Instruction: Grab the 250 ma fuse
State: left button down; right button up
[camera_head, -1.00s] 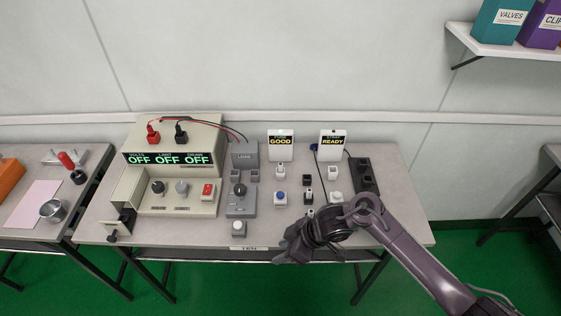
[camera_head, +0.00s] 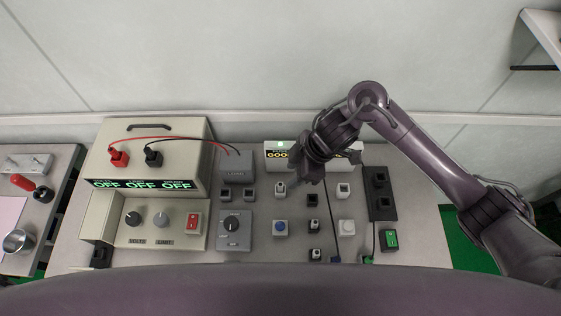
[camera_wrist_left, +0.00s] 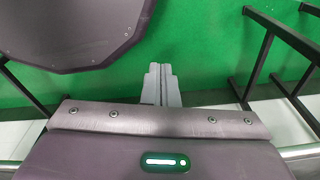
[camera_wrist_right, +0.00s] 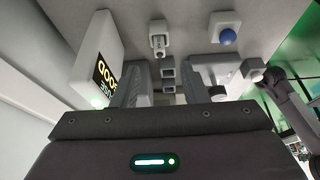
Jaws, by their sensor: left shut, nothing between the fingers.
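No label reading 250 mA is legible, so I cannot tell which small part is that fuse. Small white and dark blocks stand on the bench, among them a white block (camera_head: 281,188), a dark-topped block (camera_head: 312,199) and another white block (camera_head: 343,190). My right gripper (camera_head: 305,178) is over the back of the bench, in front of the signs. In the right wrist view its fingers (camera_wrist_right: 166,88) are apart, with small grey sockets (camera_wrist_right: 168,74) seen beyond the gap. My left gripper (camera_wrist_left: 161,84) is shut and empty over green floor, outside the head view.
A white GOOD sign (camera_head: 276,150) stands close by the right gripper; a second sign is mostly hidden behind it. A blue-button block (camera_head: 280,228), grey dial box (camera_head: 233,228), beige power supply (camera_head: 150,168) and black socket strip (camera_head: 380,195) crowd the bench.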

aim_at(282, 184)
jog(key=shift+s+x, duration=0.2)
jog(key=shift+x, duration=0.85)
jog(key=shift+a+f, duration=0.25)
jog(key=shift+f, duration=0.05)
jog(key=x, duration=0.3)
jog(key=shift+w+f, duration=0.2)
jog(key=shift+f, duration=0.2)
jog(key=shift+a+f, duration=0.2)
jog(key=shift+f, duration=0.2)
pick_arm(q)
jog(key=s, duration=0.3)
jog(key=shift+s+a, duration=0.1)
pick_arm(e)
grip_shut()
